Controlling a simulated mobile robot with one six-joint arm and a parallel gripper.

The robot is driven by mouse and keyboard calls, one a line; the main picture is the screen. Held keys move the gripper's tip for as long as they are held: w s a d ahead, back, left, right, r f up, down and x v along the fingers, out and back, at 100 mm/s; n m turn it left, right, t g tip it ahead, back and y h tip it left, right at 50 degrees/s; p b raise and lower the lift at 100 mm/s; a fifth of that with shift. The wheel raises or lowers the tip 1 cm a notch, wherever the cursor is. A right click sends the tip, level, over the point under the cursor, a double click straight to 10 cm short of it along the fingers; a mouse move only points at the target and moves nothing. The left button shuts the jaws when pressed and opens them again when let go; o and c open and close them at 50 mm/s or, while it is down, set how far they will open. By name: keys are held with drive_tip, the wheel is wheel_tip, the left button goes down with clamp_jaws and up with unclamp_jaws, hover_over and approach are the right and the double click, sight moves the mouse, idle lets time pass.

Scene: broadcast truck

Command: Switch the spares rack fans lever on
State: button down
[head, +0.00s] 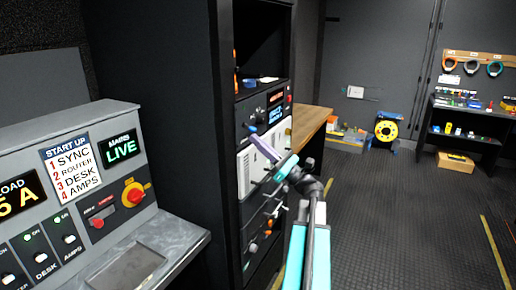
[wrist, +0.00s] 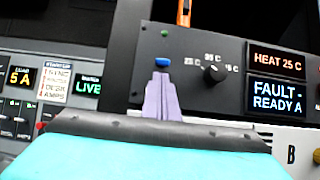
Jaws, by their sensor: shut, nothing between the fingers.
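My gripper (head: 253,131) reaches up to the equipment rack in the head view. In the wrist view its purple fingers (wrist: 160,84) are shut and empty. Their tips are just below a small blue control (wrist: 162,62) on a dark panel (wrist: 200,45); I cannot tell whether they touch it.
Panel displays read HEAT 25 C (wrist: 277,60) and FAULT - READY A (wrist: 276,97). A grey console (head: 100,185) with switches and a red-yellow knob (head: 133,194) stands left of the rack. A wooden bench (head: 310,122) stands behind the rack. The floor (head: 400,220) to the right is clear.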

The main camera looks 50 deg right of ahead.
drive_tip(key=shift+s+r, duration=0.15)
drive_tip(key=shift+r, duration=0.2)
idle(0.3)
drive_tip(key=shift+a+r+p, duration=0.15)
drive_tip(key=shift+p, duration=0.2)
